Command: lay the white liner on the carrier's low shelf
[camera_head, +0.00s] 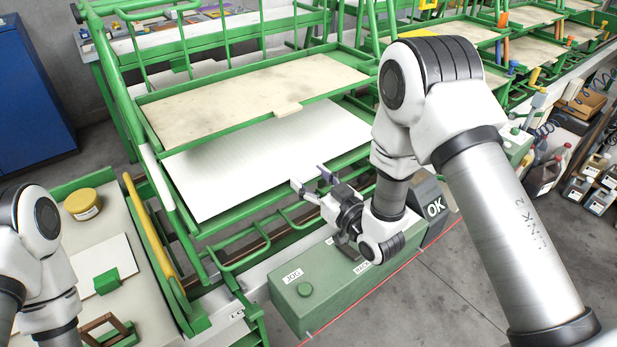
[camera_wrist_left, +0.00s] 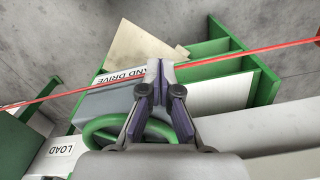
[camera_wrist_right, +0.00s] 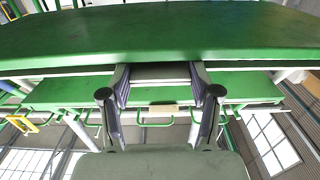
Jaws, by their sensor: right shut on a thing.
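The white liner (camera_head: 265,150) lies flat over the carrier's low shelf (camera_head: 240,210), below an upper shelf that carries a beige board (camera_head: 250,90). The upper shelf hides its back part. My right gripper (camera_head: 312,181) is at the liner's front edge, its fingers set apart around a piece there and shut on it. In the right wrist view the fingers (camera_wrist_right: 160,80) reach up to a green shelf edge; the held part is hard to make out. My left gripper (camera_wrist_left: 159,72) is shut and empty, above a green ring-shaped wheel (camera_wrist_left: 125,130); the head view does not show its fingers.
A green box labelled JOG (camera_head: 320,285) stands below the shelf front. A bench at the left holds a yellow tin (camera_head: 83,204) and a green block (camera_head: 106,281). A blue cabinet (camera_head: 35,95) stands at the back left. Floor at the lower right is clear.

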